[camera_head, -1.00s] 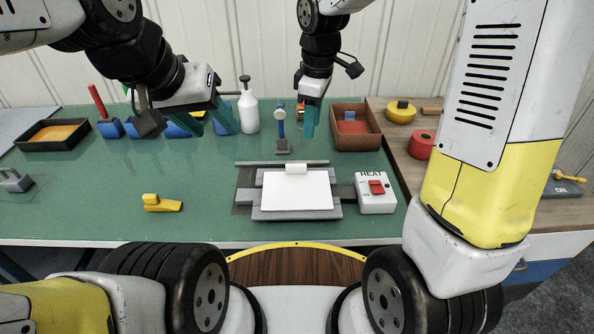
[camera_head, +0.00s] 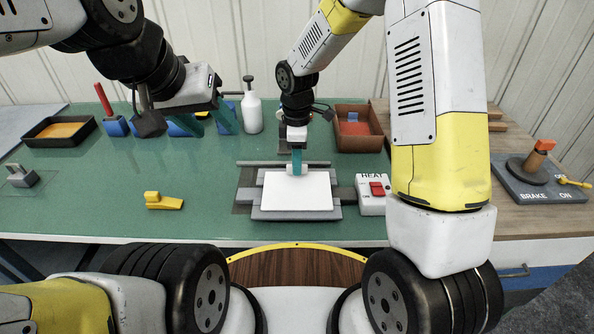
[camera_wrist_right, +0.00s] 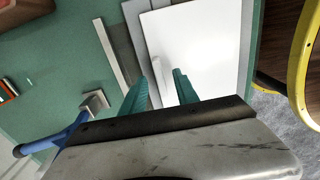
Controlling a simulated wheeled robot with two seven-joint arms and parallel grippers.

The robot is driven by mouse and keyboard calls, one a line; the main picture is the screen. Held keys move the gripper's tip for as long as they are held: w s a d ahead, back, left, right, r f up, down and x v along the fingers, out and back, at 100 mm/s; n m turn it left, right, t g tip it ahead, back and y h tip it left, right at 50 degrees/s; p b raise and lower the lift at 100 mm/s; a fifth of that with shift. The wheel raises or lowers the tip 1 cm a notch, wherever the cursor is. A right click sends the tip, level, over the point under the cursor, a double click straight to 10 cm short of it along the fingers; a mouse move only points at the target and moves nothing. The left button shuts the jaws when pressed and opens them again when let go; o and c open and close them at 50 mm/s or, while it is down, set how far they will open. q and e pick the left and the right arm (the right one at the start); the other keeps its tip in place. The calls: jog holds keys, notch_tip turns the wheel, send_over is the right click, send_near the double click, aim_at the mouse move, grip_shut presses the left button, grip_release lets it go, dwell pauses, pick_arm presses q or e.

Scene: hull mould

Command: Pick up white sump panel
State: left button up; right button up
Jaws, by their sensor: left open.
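The white sump panel (camera_head: 298,191) lies flat on the grey fixture (camera_head: 252,206) at the front middle of the green bench. A raised white tab (camera_head: 297,169) stands at its far edge. In the right wrist view the panel (camera_wrist_right: 200,40) shows at the top. My right gripper (camera_head: 297,160) points down over the tab. The right wrist view shows its two green fingers (camera_wrist_right: 160,92) apart, with the tab (camera_wrist_right: 160,78) in line with the gap; I cannot tell whether they touch it. My left gripper (camera_head: 210,120) is open and empty at the back left.
A white heat box with a red switch (camera_head: 377,191) sits just right of the fixture. A yellow clamp-like piece (camera_head: 163,201) lies left. A white bottle (camera_head: 251,108) and a brown tray (camera_head: 358,140) stand behind. The brake board (camera_head: 540,185) is far right.

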jog(key=shift+f, duration=0.1)
jog(key=shift+c, duration=0.5)
grip_shut()
dwell(0.9)
